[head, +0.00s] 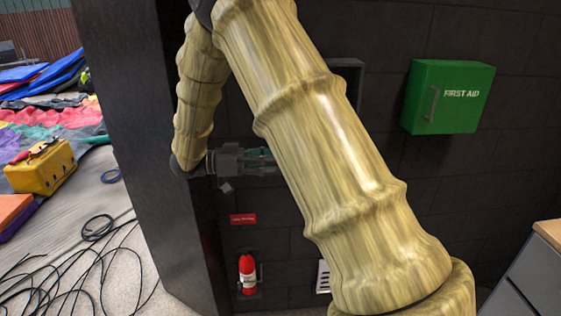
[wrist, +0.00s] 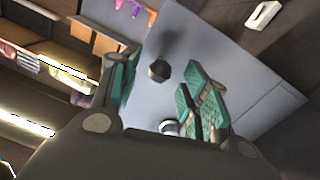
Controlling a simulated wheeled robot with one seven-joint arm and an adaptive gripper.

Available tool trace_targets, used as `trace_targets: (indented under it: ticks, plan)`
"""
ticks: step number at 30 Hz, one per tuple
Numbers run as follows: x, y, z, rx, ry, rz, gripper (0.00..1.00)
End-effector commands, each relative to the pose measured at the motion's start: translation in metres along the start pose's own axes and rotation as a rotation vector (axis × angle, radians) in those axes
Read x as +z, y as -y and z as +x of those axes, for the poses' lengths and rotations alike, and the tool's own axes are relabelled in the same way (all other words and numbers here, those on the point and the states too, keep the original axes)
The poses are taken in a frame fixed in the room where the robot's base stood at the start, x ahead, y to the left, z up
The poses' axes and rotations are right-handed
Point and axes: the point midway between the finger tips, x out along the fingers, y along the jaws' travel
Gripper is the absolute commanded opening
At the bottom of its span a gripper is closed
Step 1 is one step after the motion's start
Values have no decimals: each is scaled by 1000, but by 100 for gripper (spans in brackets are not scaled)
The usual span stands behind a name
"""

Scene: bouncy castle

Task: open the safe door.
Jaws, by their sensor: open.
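A dark grey box edge (head: 347,65), which may be the safe, shows on the black wall, mostly hidden behind my arm. In the wrist view, a flat grey panel (wrist: 235,75), apparently the safe door, fills the middle, with a dark round knob (wrist: 159,70) and a second round metal piece (wrist: 170,127) lower down. My gripper (head: 265,160) points right, left of my big arm link and below the box. It also shows in the wrist view (wrist: 160,92), its teal fingers open on either side of the knob's line of sight. I see no contact; the exact gap cannot be told.
A green first aid box (head: 450,97) hangs on the wall at the right. A red extinguisher (head: 248,274) is low on the wall. A dark pillar (head: 140,130) stands left of my gripper. Cables (head: 85,260) and a yellow toolbox (head: 40,170) lie at the left. A cabinet (head: 535,270) stands lower right.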

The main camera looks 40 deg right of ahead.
Motion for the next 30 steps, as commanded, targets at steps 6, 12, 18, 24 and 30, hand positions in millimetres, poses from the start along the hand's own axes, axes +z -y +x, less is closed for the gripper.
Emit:
trace_targets:
  ticks: [6,12,18,24,30]
  plan:
    - [0,0,-42,0,-1,0,46]
    - [0,0,-74,0,-1,1,46]
    - [0,0,-90,1,-1,0,46]
    - [1,-1,-94,2,-1,-1,46]
    - [0,-1,-94,2,-1,-1,46]
